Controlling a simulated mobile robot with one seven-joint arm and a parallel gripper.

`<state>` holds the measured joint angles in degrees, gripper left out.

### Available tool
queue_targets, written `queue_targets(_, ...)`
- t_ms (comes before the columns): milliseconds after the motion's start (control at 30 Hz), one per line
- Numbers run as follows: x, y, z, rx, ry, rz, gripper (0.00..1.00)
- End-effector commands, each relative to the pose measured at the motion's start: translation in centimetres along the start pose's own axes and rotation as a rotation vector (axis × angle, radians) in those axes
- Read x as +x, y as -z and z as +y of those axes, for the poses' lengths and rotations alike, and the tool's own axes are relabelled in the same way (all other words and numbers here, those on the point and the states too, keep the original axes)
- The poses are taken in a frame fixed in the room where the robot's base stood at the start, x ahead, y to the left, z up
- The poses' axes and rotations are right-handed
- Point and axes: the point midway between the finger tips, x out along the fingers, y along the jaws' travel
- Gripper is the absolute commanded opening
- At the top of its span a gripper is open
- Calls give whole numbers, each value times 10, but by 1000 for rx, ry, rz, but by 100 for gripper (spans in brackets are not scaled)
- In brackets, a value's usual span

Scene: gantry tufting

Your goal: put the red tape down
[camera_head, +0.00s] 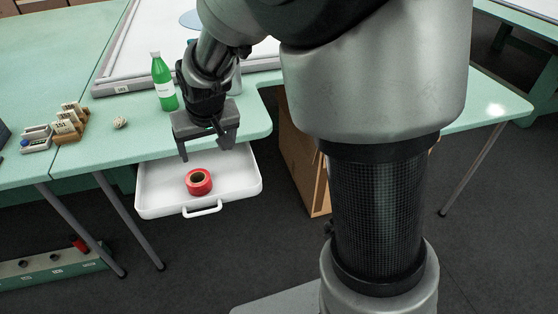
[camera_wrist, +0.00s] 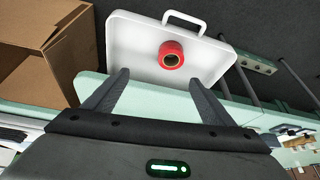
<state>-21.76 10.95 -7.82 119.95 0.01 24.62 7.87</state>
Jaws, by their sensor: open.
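The red tape (camera_head: 199,182) is a roll with a dark core. It lies flat in the white tray (camera_head: 160,203), which juts out from under the green table's front edge like a pulled-out drawer. In the wrist view the red tape (camera_wrist: 171,54) rests in the white tray (camera_wrist: 124,40), beyond my fingertips. My gripper (camera_head: 208,152) is open and empty. It hangs above the rear part of the tray, apart from the tape. Both fingers of my gripper (camera_wrist: 158,82) show in the wrist view with nothing between them.
A green bottle (camera_head: 164,88) stands on the table (camera_head: 110,140) just left of my gripper. Wooden blocks with numbered cards (camera_head: 68,122) and a small ball of yarn (camera_head: 120,122) are farther left. A cardboard box (camera_head: 302,160) stands below the table, right of the tray.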

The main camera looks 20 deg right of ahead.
Motion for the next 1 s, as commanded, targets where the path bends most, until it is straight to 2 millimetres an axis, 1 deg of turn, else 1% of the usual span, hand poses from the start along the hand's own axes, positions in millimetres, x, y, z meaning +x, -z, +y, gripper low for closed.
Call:
queue_targets(33, -35, -5, 15, 23, 4, 18, 77)
queue_targets(67, -53, -12, 22, 31, 3, 21, 77)
queue_targets(100, -75, -22, 32, 41, 3, 25, 77)
queue_targets(167, -106, -39, 44, 53, -1, 31, 77)
queue_targets(200, -124, -52, 51, 59, -5, 37, 77)
queue_targets(267, -150, -73, 61, 68, -15, 45, 77)
queue_targets(300, -164, -88, 67, 74, -23, 50, 77)
queue_targets(400, -191, -122, 77, 84, -45, 59, 77)
queue_targets(500, -206, -147, 83, 89, -65, 65, 77)
queue_targets(633, -214, -166, 86, 94, -80, 65, 77)
queue_targets(733, -215, -171, 86, 95, -84, 64, 77)
queue_targets(1000, -215, -170, 86, 94, -82, 64, 77)
